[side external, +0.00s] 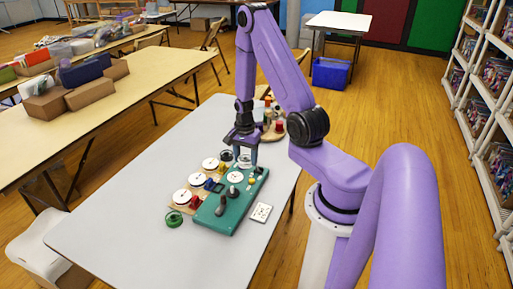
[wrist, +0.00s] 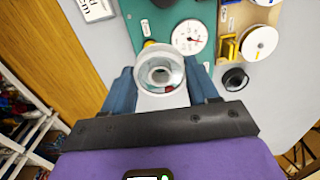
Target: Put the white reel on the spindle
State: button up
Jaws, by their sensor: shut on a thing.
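My gripper (side external: 243,150) is above the far end of the teal board (side external: 212,218), pointing down. In the wrist view its blue fingers (wrist: 163,92) are shut on a white reel (wrist: 158,98), one finger on each side. The same reel shows as a small pale shape in the side view (side external: 244,161). I cannot pick out a spindle with certainty. Dark upright knobs (side external: 220,205) stand on the teal board, near a white dial (side external: 235,177) that also shows in the wrist view (wrist: 190,38).
Several white discs (side external: 182,196) on coloured holders line the board's left side. A round tray with bottles (side external: 273,133) stands behind. The grey table (side external: 120,230) is clear at left.

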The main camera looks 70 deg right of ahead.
jog(key=a+n, duration=0.1)
jog(key=a, duration=0.1)
jog(key=w+a+f, duration=0.1)
jog(key=a, duration=0.2)
jog(key=w+a+n, duration=0.1)
jog(key=a, duration=0.1)
jog(key=shift+a+f+n, duration=0.2)
jog(key=shift+f+n, duration=0.1)
jog(key=shift+f, duration=2.75)
jog(key=shift+f, duration=0.65)
jog(key=o, duration=0.7)
jog(key=shift+o, duration=0.2)
notch_tip(320, 180, up, 11)
